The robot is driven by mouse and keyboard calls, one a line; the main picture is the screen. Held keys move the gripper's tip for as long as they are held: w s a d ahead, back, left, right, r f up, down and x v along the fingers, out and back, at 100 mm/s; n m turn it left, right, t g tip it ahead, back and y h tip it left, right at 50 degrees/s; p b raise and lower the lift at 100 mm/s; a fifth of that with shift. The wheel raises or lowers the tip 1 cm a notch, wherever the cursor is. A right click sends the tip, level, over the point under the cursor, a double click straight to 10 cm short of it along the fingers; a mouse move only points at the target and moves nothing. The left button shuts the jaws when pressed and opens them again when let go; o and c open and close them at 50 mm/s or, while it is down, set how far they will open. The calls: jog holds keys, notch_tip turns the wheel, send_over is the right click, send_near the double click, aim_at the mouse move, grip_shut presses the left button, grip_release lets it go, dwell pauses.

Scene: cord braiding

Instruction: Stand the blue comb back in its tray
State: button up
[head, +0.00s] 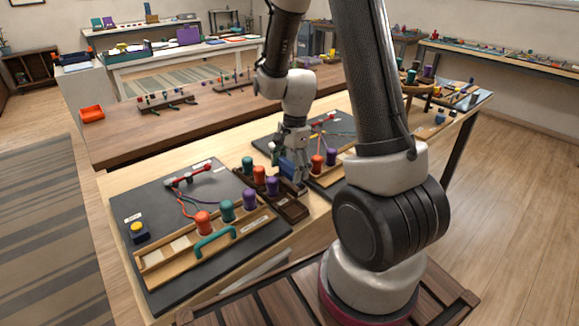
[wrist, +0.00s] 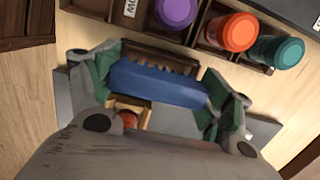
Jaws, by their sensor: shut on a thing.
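The dark brown tray (head: 292,208) is just below and in front of my gripper. In the wrist view its edge (wrist: 188,42) is close to the comb; I cannot tell whether they touch.
Teal (head: 247,165), orange (head: 259,174) and purple (head: 272,186) spools stand in the tray, close to my gripper. A dark board with a wooden rack (head: 160,262) lies left. Another board (head: 270,133) lies behind, with an orange spool (head: 317,163) and a purple one (head: 331,156).

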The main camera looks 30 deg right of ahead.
jog(key=shift+f, duration=1.1)
jog(key=o, duration=1)
jog(key=shift+r, duration=0.1)
